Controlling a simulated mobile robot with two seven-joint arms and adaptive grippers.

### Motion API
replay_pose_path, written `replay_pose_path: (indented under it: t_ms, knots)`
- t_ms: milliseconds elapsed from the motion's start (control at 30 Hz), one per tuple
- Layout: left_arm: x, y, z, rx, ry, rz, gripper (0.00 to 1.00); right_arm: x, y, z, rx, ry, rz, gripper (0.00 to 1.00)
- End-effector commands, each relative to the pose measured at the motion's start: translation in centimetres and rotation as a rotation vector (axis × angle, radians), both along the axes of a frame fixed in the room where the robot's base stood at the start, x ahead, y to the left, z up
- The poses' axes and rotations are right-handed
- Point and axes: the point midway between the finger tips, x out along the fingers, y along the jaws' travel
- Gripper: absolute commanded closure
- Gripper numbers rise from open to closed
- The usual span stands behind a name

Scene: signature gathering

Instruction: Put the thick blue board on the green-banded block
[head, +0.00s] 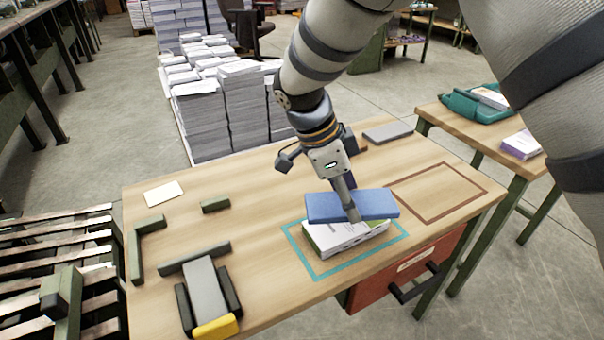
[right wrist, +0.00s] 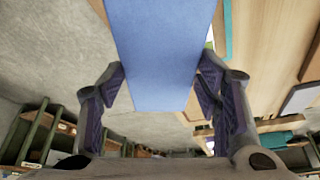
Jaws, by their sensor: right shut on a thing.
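The thick blue board (head: 325,207) is in the head view, directly over the green-banded block (head: 345,238). The block is white with a green patch on its left end and lies inside a teal outline on the table. The board looks level and overlaps the block's far part; whether they touch I cannot tell. My right gripper (head: 350,205) is shut on the board from above. In the right wrist view the board (right wrist: 162,60) fills the space between the two fingers (right wrist: 165,95). My left gripper is not in view.
The wooden table (head: 260,245) has an empty brown outline (head: 437,192) at right. A grey board (head: 388,132) lies at the back. A grey slab in a dark holder with a yellow block (head: 215,328) is at front left. Green bars (head: 137,250) lie at left.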

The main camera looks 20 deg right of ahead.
Motion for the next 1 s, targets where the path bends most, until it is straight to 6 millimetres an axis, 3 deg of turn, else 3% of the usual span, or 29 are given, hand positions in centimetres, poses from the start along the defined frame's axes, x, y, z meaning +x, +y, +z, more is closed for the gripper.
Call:
replay_pose_path:
  t_ms: [33,267,400,767,800,867,1000]
  knots:
    - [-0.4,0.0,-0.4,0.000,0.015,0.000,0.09,0.6,-0.3,-1.2,0.002,0.005,-0.002,0.73]
    - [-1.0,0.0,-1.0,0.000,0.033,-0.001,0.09,2.2,-1.0,-3.1,0.002,0.000,-0.001,0.73]
    - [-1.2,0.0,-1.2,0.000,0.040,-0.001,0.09,2.1,-1.1,-5.6,0.000,0.001,0.000,0.73]
    - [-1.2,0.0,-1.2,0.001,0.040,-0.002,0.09,2.2,-1.0,-6.1,-0.001,-0.005,0.000,0.73]
    - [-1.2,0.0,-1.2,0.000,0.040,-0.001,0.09,2.2,-1.0,-6.1,0.000,-0.006,0.000,0.38]
    - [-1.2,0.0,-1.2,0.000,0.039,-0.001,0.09,2.2,-1.0,-6.1,0.000,-0.006,0.000,0.24]
    - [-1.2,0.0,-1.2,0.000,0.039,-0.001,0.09,2.2,-1.0,-6.1,0.001,-0.005,0.000,0.22]
